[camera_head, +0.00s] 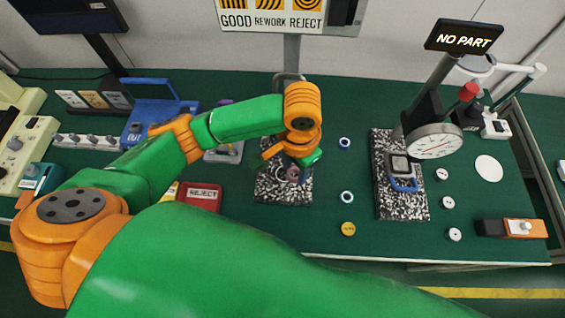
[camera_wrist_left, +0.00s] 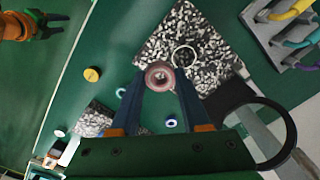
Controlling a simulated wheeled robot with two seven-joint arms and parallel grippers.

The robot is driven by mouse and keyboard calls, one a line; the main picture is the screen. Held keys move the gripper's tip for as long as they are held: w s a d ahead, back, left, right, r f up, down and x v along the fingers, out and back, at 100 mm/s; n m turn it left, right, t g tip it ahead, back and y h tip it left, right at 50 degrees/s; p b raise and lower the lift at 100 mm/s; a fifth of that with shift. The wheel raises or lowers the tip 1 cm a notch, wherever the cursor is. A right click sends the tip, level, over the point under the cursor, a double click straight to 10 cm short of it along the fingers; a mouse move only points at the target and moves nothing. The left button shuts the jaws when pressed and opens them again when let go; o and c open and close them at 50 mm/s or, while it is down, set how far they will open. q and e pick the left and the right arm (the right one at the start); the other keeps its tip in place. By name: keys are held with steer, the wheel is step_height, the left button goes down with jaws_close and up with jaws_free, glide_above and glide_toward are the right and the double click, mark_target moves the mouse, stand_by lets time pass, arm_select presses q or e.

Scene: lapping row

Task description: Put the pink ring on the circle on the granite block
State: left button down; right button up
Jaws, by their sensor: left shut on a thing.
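The pink ring (camera_wrist_left: 159,76) is between the fingertips of my left gripper (camera_wrist_left: 160,80), which is shut on it. In the head view the left gripper (camera_head: 296,165) is over the speckled granite block (camera_head: 268,191), and the ring (camera_head: 292,174) shows partly below the fingers. In the wrist view the granite block (camera_wrist_left: 208,48) bears a pale circle (camera_wrist_left: 185,57). The ring appears down and left of this circle, near the block's edge; its height above the block is unclear. My right gripper (camera_wrist_left: 52,24) shows small in the wrist view's top left corner.
A second granite block (camera_head: 404,207) with a dial gauge (camera_head: 434,141) stands to the right. Small rings (camera_head: 347,197) and a yellow disc (camera_head: 347,229) lie between the blocks. A red REJECT tray (camera_head: 201,196) is left of the first block. A rack with coloured hooks (camera_wrist_left: 285,25) stands beside it.

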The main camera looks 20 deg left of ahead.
arm_select(q)
glide_above(284, 174)
step_height(284, 174, down, 6)
steer(key=shift+a+f, duration=0.1)
step_height(284, 174, down, 2)
steer(key=shift+f+b, duration=0.25)
steer(key=shift+b, duration=0.05)
steer(key=shift+w+d, duration=0.1)
steer(key=shift+d, duration=0.1)
steer(key=shift+a+f, duration=0.1)
steer(key=shift+f, duration=0.05)
steer(key=shift+c, duration=1.9)
jaws_free()
step_height(284, 174, up, 12)
steer(key=p, duration=0.1)
steer(key=shift+r, duration=0.2)
